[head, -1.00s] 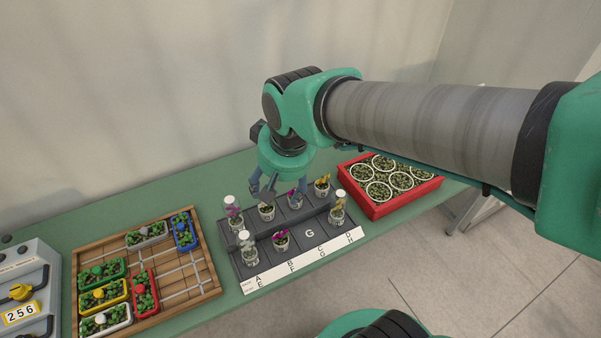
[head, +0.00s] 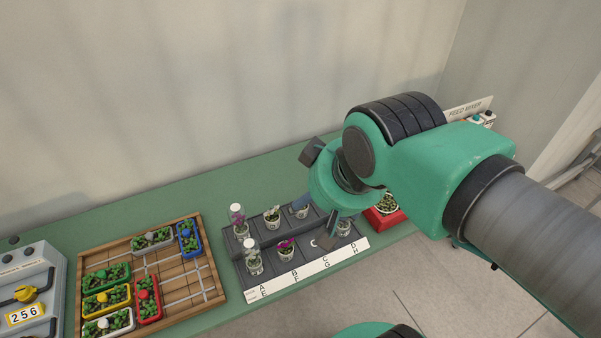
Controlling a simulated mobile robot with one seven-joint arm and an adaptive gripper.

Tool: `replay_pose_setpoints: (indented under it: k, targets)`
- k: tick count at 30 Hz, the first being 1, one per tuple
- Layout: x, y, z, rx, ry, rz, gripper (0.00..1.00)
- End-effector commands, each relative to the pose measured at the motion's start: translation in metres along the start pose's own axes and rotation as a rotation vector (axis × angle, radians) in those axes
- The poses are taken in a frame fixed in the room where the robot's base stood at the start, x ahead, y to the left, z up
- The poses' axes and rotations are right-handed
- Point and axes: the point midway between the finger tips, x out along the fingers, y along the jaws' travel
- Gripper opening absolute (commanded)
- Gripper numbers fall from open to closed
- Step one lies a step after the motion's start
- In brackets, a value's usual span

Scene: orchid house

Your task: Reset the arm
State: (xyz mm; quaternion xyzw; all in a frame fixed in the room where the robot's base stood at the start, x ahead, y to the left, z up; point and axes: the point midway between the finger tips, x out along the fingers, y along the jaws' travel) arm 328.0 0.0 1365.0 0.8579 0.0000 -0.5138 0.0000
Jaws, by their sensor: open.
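My gripper (head: 318,222) hangs over the right half of the dark stepped rack (head: 235,270), fingers pointing down and apart, with nothing seen between them. The rack holds small orchid pots, some under clear covers. A covered pot with a magenta flower (head: 238,222) stands at the back left, and another covered pot (head: 253,258) stands in front of it. An open pot with a magenta flower (head: 285,249) is in the front row, and a pot with a pale flower (head: 271,216) is in the back row. My wrist hides part of the rack's right side.
A wooden board (head: 215,290) with several coloured planters lies left of the rack. A grey panel (head: 42,262) reading 256 is at the far left. A red tray (head: 374,218) is mostly hidden behind my arm. A feed mixer sign (head: 465,108) stands at the back right. The green bench's back strip is clear.

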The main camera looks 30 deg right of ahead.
Motion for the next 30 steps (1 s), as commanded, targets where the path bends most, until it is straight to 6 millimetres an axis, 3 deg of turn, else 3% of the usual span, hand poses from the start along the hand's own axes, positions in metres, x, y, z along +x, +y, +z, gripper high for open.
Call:
replay_pose_setpoints:
  k: [15, 30]
  targets:
    - [0.047, 0.0, 0.025, 0.0, 0.0, 0.0, 0.66]
    - [0.05, 0.0, 0.026, 0.0, 0.0, 0.0, 0.66]
